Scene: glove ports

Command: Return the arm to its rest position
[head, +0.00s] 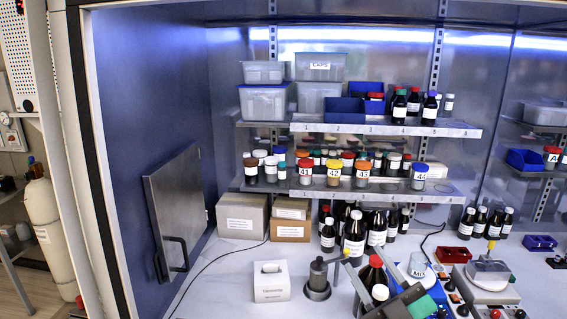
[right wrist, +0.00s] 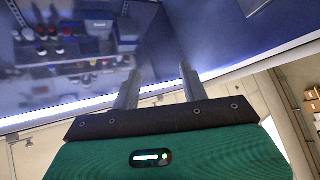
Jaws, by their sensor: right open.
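My right gripper (head: 363,262) shows at the bottom of the head view, right of centre, with its green body and dark plate at the lower edge. Its two grey fingers point up and to the left. In the right wrist view the gripper (right wrist: 160,72) has its fingers apart, with nothing between them. In the head view a dark bottle with a red cap (head: 375,262) shows close to the fingers; I cannot tell whether they touch. My left gripper is in neither view.
Shelves (head: 385,128) with bins and jars stand at the back. Brown bottles (head: 354,236) stand below them. A white tissue box (head: 271,282) and a grey metal device (head: 318,275) stand left of the gripper. A grey door panel (head: 178,210) is on the left wall.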

